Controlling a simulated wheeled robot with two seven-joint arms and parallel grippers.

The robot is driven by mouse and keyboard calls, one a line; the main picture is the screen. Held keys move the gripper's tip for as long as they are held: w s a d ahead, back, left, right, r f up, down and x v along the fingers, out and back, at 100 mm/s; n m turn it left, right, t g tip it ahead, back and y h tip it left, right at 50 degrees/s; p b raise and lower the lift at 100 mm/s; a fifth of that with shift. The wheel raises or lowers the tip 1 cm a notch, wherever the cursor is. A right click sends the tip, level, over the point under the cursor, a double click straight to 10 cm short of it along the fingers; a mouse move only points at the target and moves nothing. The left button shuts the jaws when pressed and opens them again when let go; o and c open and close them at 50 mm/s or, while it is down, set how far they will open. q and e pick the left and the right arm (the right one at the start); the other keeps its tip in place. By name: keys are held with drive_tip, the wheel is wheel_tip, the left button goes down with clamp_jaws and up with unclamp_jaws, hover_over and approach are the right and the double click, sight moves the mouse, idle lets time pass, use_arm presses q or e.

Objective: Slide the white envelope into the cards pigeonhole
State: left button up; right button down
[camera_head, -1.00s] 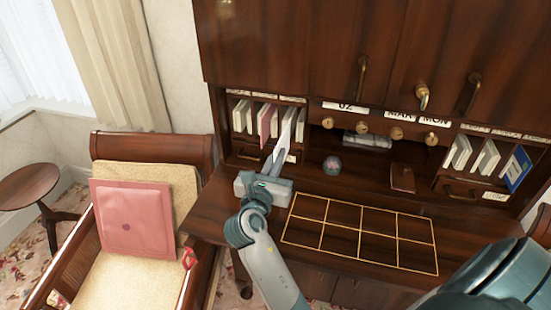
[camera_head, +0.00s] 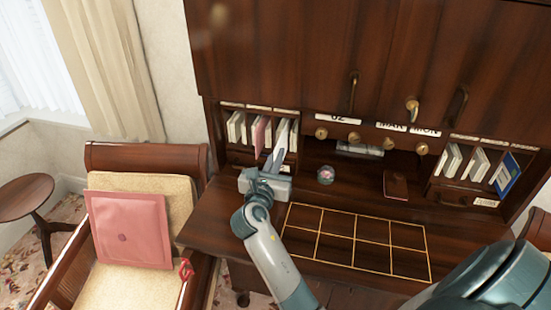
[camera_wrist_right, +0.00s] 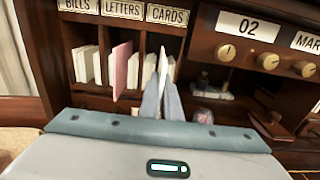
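The white envelope (camera_wrist_right: 163,66) stands on edge between the fingertips of my right gripper (camera_wrist_right: 161,103) in the wrist view. The fingers are close together on its near edge. In the head view the right gripper (camera_head: 273,164) is at the front of the left rack, with the pale envelope (camera_head: 282,138) reaching into its right part. The CARDS label (camera_wrist_right: 168,16) is above the envelope; how deep it sits in that pigeonhole is hard to tell. The fingers hide its lower part. My left gripper is not in view.
BILLS (camera_wrist_right: 79,5) and LETTERS (camera_wrist_right: 122,9) compartments to the left hold white envelopes and a pink one (camera_wrist_right: 121,68). A round paperweight (camera_head: 325,174) sits right of the gripper. A gold grid (camera_head: 355,238) marks the clear desktop. Brass knobs (camera_head: 354,138) line the drawers above.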

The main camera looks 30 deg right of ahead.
sight(284, 140)
drive_tip(key=shift+p+x, duration=0.4)
drive_tip(key=shift+x, duration=3.95)
drive_tip(key=shift+f, duration=0.1)
drive_tip(key=c, duration=1.9)
unclamp_jaws()
